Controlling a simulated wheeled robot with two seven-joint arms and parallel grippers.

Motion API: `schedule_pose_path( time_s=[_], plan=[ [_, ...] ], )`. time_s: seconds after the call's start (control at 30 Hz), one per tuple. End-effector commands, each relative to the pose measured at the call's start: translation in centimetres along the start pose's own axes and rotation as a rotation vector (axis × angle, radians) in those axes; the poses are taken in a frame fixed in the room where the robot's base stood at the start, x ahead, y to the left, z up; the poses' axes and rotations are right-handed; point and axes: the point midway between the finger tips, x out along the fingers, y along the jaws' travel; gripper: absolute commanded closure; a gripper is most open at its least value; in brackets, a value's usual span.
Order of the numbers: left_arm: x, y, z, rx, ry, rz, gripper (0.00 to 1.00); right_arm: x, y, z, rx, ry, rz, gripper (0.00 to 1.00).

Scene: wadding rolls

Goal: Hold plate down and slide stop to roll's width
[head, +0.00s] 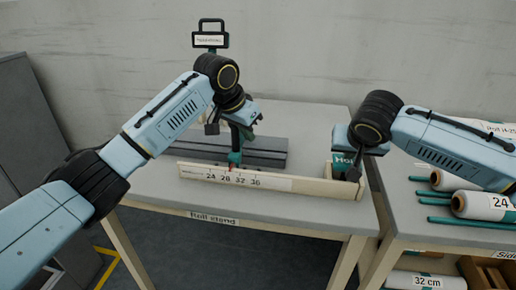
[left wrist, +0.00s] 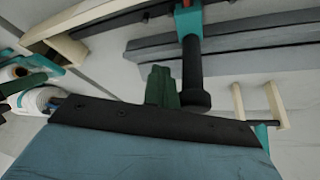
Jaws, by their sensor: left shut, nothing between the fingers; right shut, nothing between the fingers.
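The long pale rail (head: 285,185) on the roll stand table carries a scale marked 24, 28, 32 and 36. The teal stop (head: 235,157) stands upright at the rail, with a small red mark near 28 to 32. My left gripper (head: 236,132) is shut at the top of the stop; I cannot tell whether it touches. In the left wrist view the stop's teal part (left wrist: 188,22) and dark post show beyond the gripper (left wrist: 162,88). The green plate marked "Ho…" (head: 343,163) stands at the rail's right end, partly hidden. My right gripper (head: 353,174) is shut against or just beside it.
A grey grooved bed (head: 262,150) lies behind the rail. A handled sign (head: 210,40) stands at the back. The right table holds white rolls (head: 482,205) and teal rods (head: 450,220). A 32 cm roll (head: 425,281) lies below. The table's front left is clear.

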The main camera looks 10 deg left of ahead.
Motion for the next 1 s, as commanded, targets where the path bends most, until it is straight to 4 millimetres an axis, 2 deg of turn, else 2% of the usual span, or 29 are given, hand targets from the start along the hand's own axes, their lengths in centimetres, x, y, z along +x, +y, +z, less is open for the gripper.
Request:
schedule_pose_path(
  time_s=[0.43, 1.0],
  plan=[
    [-0.2, -1.1, 0.5, 0.0, 0.0, -0.001, 1.0, 0.2, 0.0, 0.3, -0.001, -0.008, 0.002, 1.0],
    [0.2, 0.8, -0.4, 0.001, 0.0, 0.0, 1.0, 0.2, 0.0, 0.3, -0.001, -0.008, 0.002, 1.0]
  ],
)
